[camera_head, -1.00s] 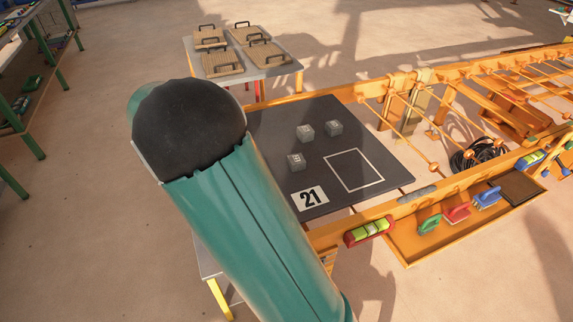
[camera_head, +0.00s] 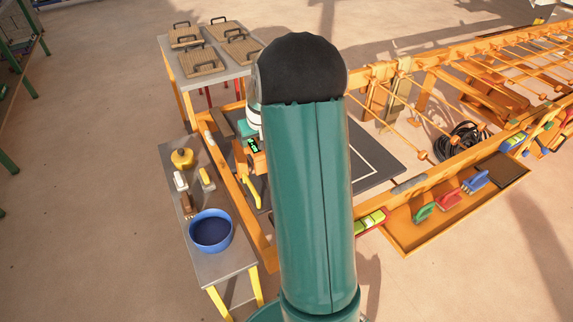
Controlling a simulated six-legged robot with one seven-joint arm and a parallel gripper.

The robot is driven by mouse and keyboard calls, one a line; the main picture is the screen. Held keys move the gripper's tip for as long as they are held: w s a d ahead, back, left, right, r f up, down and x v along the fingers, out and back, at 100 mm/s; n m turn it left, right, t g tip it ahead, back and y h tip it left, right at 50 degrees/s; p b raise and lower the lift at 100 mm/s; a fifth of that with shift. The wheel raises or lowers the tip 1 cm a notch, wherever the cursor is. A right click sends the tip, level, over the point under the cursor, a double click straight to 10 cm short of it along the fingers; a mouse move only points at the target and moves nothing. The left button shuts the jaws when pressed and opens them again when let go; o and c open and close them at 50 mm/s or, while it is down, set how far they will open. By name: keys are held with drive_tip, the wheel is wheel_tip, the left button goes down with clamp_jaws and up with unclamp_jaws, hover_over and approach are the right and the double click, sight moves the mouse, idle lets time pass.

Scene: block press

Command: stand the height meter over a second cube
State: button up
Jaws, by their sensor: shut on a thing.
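My teal arm with its black joint fills the middle of the view and hides much of the dark board (camera_head: 383,160). Only the board's right part, with some of the white square outline, shows clearly. The cubes are hidden behind my arm. Left of my arm, my gripper (camera_head: 245,140) shows in part and is shut on the height meter (camera_head: 258,160). The meter is a small orange body with a dark display and green digits. A yellow part hangs below it. Its lower end and its place relative to any cube cannot be made out.
A back table (camera_head: 221,76) holds several handled boards. An orange frame runs right, with a tray (camera_head: 440,238) of coloured tools.

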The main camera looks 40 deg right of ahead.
drive_tip(key=s+d, duration=1.3)
drive_tip(key=d, duration=0.3)
drive_tip(key=w+f, duration=0.3)
drive_tip(key=w, duration=0.1)
drive_tip(key=w+f, duration=0.3)
drive_tip(key=w, duration=0.2)
drive_tip(key=w+a+f, duration=0.1)
drive_tip(key=w+f, duration=0.2)
drive_tip(key=w, duration=0.1)
drive_tip(key=shift+w+f, duration=0.35)
drive_tip(key=shift+f, duration=0.05)
drive_tip(key=shift+w+f, duration=0.1)
drive_tip(key=shift+f, duration=1.45)
drive_tip(key=shift+f, duration=0.15)
drive_tip(key=o, duration=1.3)
drive_tip(key=shift+o, duration=0.2)
